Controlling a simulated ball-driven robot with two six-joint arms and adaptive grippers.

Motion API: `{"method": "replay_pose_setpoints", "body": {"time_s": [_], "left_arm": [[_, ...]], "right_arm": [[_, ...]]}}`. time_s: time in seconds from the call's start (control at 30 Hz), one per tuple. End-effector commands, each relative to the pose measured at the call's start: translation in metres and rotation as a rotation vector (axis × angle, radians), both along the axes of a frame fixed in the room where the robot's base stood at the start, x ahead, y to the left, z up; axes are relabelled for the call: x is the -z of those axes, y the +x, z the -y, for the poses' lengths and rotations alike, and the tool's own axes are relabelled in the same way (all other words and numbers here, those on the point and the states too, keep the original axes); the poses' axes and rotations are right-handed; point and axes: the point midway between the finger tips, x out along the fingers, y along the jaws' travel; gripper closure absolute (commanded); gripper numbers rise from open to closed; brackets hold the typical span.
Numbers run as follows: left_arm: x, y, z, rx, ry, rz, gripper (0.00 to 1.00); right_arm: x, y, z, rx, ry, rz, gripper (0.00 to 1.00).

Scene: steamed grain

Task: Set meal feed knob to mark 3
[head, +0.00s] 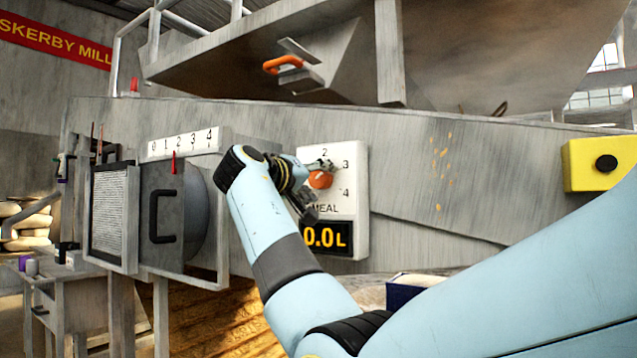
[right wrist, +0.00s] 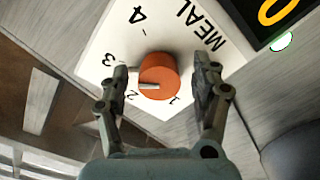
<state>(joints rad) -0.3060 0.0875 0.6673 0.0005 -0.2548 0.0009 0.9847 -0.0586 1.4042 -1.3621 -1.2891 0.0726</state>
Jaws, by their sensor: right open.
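The meal feed knob (head: 320,180) is orange and round, on a white dial plate (head: 349,230) marked with numbers and MEAL. In the right wrist view the knob (right wrist: 158,74) has a pale pointer line whose outer end lies near the 2. The mark 3 (right wrist: 108,60) is left of the knob there. My right gripper (right wrist: 160,82) is open, with one finger on each side of the knob; a small gap shows on both sides. In the head view my right gripper (head: 312,190) partly covers the dial. My left gripper is not in view.
A display (head: 326,237) reading 0.0L sits below the dial. Left of my arm is a gate with a black handle (head: 162,216) under a 0 to 4 scale (head: 183,142). A hopper with an orange handle (head: 283,63) hangs above. A yellow button box (head: 602,163) is at right.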

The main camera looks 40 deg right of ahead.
Motion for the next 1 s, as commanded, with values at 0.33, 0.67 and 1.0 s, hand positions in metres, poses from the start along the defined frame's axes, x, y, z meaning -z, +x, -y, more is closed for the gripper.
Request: {"method": "replay_pose_setpoints", "body": {"time_s": [0.33,0.67,1.0], "left_arm": [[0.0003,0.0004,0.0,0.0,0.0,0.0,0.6],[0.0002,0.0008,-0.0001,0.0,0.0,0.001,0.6],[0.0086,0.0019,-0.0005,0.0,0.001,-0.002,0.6]], "right_arm": [[-0.0001,0.0024,0.0059,0.0,0.0,0.0,0.35],[-0.0001,0.0024,0.0056,0.0,0.0,0.0,0.76],[0.0024,0.0032,0.0053,-0.001,0.049,0.117,0.9]]}}
